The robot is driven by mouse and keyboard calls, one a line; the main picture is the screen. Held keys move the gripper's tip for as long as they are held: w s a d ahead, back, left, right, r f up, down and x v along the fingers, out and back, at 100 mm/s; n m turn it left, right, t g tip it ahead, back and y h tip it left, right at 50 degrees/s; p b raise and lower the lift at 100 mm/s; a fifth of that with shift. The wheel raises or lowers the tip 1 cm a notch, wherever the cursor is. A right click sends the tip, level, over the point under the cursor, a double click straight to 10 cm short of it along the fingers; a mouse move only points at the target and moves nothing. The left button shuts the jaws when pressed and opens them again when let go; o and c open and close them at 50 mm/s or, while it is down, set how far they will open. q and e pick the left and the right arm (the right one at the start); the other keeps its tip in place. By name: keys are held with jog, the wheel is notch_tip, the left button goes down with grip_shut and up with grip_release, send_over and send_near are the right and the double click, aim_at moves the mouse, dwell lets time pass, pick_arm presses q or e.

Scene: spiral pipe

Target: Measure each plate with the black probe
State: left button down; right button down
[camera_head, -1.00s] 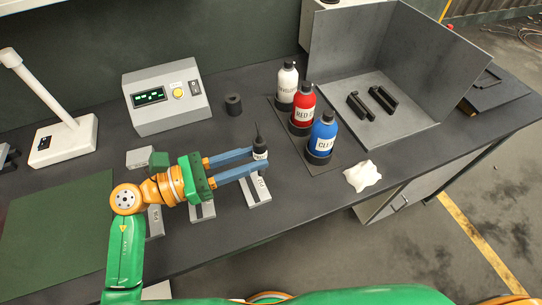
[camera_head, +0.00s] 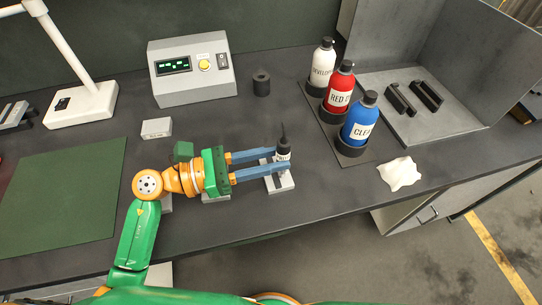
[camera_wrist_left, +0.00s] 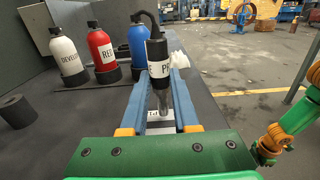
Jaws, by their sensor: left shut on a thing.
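My left gripper (camera_head: 263,165) is shut on the black probe (camera_head: 283,151), which stands upright between its blue fingers. The probe (camera_wrist_left: 157,58) has a white label and a cable at its top in the left wrist view. Its metal tip points down at a pale grey plate (camera_head: 285,184); I cannot tell whether it touches. Another plate (camera_head: 217,197) is partly hidden under the gripper. A third plate (camera_head: 166,204) shows partly beside my arm, and a further plate (camera_head: 156,128) lies behind it.
A grey meter box (camera_head: 190,70) with a green display stands at the back, beside a black cylinder holder (camera_head: 261,84). White, red and blue bottles (camera_head: 358,118) stand to the right. A white cloth (camera_head: 399,173) lies near the front edge. A green mat (camera_head: 62,195) is at left.

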pick_arm(q)
jog(key=shift+f+b, duration=0.3)
dwell(0.5)
jog(key=shift+s+d+f, duration=0.1)
dwell(0.5)
jog(key=shift+s+d+f+b, duration=0.3)
jog(key=shift+d+b, duration=0.15)
jog(key=shift+b, duration=0.4)
dwell(0.9)
jog(key=shift+s+d+f+b, duration=0.1)
jog(key=shift+s+d+b, duration=0.2)
jog(key=shift+d+b, duration=0.35)
dwell(2.0)
jog(key=shift+w+a+b, duration=0.1)
jog(key=shift+b, duration=0.3)
dwell(1.1)
jog(key=shift+a, duration=0.25)
